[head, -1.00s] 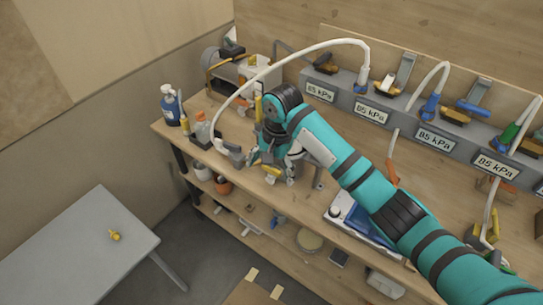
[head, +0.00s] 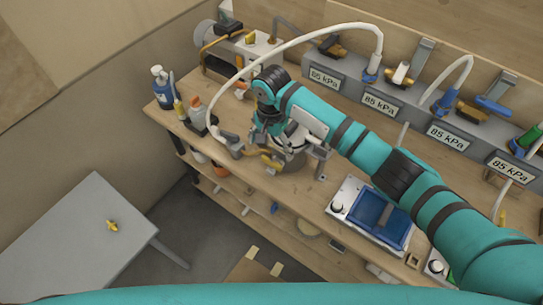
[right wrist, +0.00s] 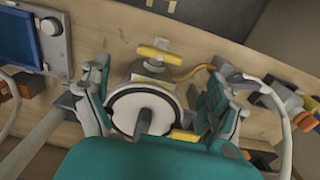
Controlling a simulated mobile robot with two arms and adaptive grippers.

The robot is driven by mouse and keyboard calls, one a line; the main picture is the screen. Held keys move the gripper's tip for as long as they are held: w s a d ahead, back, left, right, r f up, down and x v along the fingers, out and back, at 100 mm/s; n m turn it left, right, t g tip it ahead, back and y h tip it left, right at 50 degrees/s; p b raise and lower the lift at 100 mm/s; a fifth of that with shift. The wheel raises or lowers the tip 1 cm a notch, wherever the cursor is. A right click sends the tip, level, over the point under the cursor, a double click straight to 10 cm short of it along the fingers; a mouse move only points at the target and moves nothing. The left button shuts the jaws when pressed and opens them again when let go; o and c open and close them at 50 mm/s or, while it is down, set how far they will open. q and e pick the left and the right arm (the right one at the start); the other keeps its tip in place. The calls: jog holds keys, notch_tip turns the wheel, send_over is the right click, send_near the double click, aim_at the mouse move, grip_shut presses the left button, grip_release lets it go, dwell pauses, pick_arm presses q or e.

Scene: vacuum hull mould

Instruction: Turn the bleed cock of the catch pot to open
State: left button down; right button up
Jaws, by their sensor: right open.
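The catch pot (head: 287,163) stands near the bench's front edge, partly hidden under my right wrist in the head view. In the right wrist view its round pale lid (right wrist: 125,108) has a dark bar across it. The bleed cock's yellow handle (right wrist: 154,53) sticks out beyond the lid, lying roughly crosswise in that view; it also shows in the head view (head: 270,160). My right gripper (right wrist: 157,77) is open, one finger on each side of the pot; contact cannot be told. It also shows in the head view (head: 291,141). My left gripper is out of view.
A grey hose fitting (head: 236,151) with a white hose lies left of the pot. Bottles (head: 197,112) stand at the bench's left end. A blue-topped device (head: 382,218) is to the right. Gauges (head: 381,104) line the back. A grey table (head: 75,235) holds a small yellow part.

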aim_at(272, 161)
notch_tip(272, 161, down, 6)
jog(key=shift+s+p, duration=0.1)
jog(key=shift+p, duration=0.2)
jog(key=shift+f, duration=0.7)
jog(key=c, duration=1.2)
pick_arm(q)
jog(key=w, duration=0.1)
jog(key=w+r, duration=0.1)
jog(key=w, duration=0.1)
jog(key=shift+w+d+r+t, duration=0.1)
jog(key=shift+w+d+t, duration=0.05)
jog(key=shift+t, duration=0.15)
